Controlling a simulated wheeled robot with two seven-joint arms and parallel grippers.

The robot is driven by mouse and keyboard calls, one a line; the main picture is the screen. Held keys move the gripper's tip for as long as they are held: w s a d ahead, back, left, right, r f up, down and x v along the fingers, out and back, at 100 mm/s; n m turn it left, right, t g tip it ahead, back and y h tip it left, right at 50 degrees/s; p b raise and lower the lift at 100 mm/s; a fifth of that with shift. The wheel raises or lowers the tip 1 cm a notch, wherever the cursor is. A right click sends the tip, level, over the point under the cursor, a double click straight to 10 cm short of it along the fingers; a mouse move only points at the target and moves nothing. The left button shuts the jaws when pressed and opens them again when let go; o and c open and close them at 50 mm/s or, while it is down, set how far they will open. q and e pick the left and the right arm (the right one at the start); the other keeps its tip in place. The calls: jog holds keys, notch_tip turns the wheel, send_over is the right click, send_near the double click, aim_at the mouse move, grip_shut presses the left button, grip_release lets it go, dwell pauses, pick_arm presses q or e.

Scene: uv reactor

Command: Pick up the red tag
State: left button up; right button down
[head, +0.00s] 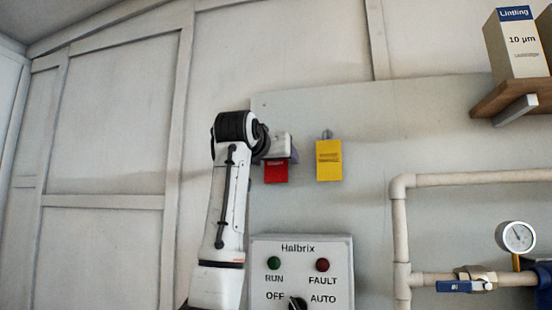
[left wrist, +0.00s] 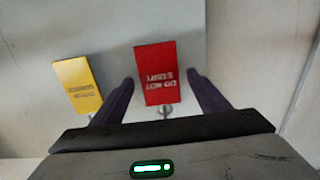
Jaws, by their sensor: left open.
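The red tag (head: 276,173) hangs on the grey wall panel in the head view, its upper part hidden by my left gripper (head: 281,150). In the left wrist view the red tag (left wrist: 157,73) shows upside-down white lettering, "DO NOT START". It hangs from a small metal hook (left wrist: 165,111). My left gripper (left wrist: 163,92) is open, with one dark finger on each side of the tag. A gap shows between the tag and each finger. My right gripper is in neither view.
A yellow tag (head: 329,160) hangs on its own hook right of the red one; the left wrist view also shows it (left wrist: 78,84). A Halbrix control box (head: 301,262) is below. Pipes (head: 400,220) with a gauge and a shelf (head: 515,92) with a carton are at right.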

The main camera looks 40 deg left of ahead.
pick_arm(q)
jog(key=c, duration=1.1)
jog(key=shift+r, duration=0.1)
jog(key=b+v, duration=0.2)
jog(key=v, duration=0.4)
jog(key=b+v, duration=0.1)
jog(key=v, duration=0.5)
jog(key=b+v, duration=0.2)
jog(key=v, duration=0.4)
jog(key=shift+s+r+b, duration=0.1)
jog(key=shift+r+b, duration=0.15)
jog(key=shift+b, duration=0.1)
